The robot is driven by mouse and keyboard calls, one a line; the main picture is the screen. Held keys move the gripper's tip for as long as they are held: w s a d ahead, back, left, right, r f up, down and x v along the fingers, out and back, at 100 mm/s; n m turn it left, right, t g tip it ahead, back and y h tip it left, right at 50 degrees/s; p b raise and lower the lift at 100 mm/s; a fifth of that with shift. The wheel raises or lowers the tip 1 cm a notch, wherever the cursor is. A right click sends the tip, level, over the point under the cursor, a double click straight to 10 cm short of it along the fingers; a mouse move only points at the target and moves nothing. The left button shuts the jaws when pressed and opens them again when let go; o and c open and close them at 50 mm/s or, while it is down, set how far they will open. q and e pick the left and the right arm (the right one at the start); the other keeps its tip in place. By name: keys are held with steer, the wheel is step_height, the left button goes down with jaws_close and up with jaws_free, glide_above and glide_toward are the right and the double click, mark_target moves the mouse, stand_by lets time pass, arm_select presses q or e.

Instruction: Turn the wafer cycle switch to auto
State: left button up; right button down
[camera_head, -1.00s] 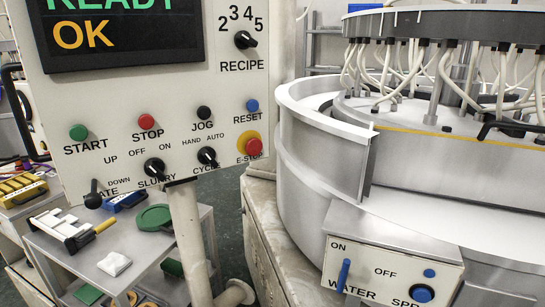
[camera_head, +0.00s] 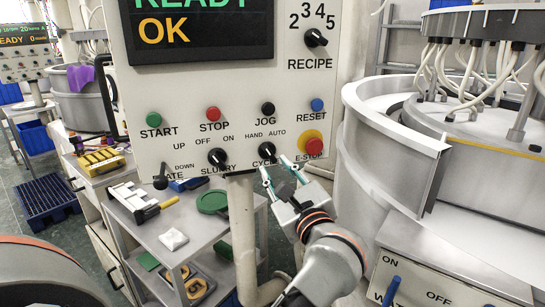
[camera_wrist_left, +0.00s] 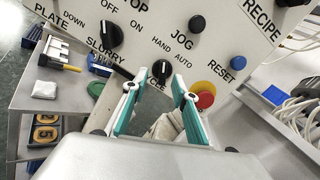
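The cycle switch (camera_head: 267,150) is a black rotary knob low on the white control panel (camera_head: 210,90), between the labels HAND on the left and AUTO on the right. It also shows in the left wrist view (camera_wrist_left: 161,70); I cannot tell clearly which label it points to. My left gripper (camera_head: 281,174) is just below and right of the switch in the head view, its teal-padded fingers apart and empty. In the left wrist view the two fingertips (camera_wrist_left: 157,92) stand apart, with the knob beyond the gap between them. My right gripper is not in view.
The slurry knob (camera_head: 217,158) is left of the switch, and the red E-stop (camera_head: 314,146) is close on its right. The jog button (camera_head: 268,110) is above. A grey cart (camera_head: 150,232) with tools stands below left; a large round machine (camera_head: 375,150) stands right.

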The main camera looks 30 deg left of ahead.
mark_target(272, 157)
arm_select(q)
steer(key=shift+n+h, duration=0.5)
steer(key=shift+h, duration=0.1)
steer(key=x, duration=0.5)
steer(key=w+x, duration=0.1)
steer(key=x, duration=0.1)
steer(key=shift+w+d+f, duration=0.1)
steer(key=shift+w+f, duration=0.1)
jaws_close()
